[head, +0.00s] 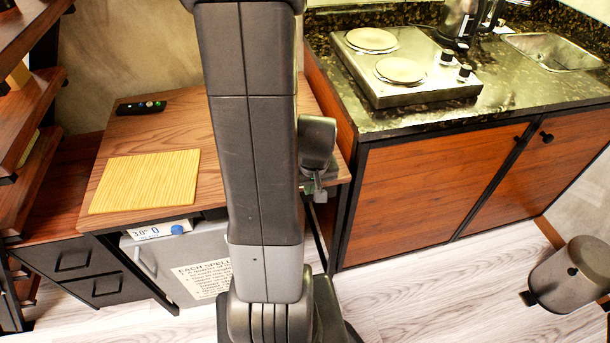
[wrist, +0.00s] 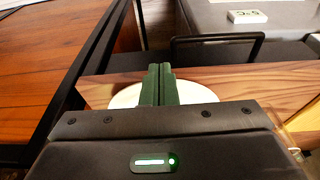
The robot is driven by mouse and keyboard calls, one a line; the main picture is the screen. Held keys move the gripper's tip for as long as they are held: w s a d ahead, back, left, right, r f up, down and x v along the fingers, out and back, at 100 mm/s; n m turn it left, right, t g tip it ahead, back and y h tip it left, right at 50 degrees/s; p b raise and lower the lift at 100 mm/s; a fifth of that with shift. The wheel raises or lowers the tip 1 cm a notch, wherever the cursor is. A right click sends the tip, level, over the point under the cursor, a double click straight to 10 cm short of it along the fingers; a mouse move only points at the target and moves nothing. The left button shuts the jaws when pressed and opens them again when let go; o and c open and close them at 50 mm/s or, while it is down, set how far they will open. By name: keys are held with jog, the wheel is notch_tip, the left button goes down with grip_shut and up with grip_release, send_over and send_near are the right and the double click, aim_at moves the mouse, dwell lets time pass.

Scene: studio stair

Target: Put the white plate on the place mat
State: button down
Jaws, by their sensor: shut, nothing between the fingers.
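The white plate shows in the wrist view (wrist: 205,93), lying on a wooden surface (wrist: 265,82). My gripper (wrist: 160,68) is shut and empty; its dark green fingers stand in front of the plate and hide its middle. The gripper's body hides the plate's near part, and I cannot tell whether the fingers touch it. In the head view the plate is not visible. The place mat (head: 146,181), a yellow slatted rectangle, lies bare on the wooden desk (head: 185,132) at left. My arm covers the desk's right part in the head view.
A dark remote (head: 141,107) lies behind the mat. The counter (head: 335,75) with two hotplates (head: 400,71) and a sink (head: 553,51) is at right. Wooden stairs (head: 35,125) rise at far left. A grey bin (head: 573,275) stands at lower right. Floor in front is clear.

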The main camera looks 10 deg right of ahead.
jog(key=shift+s, duration=0.6)
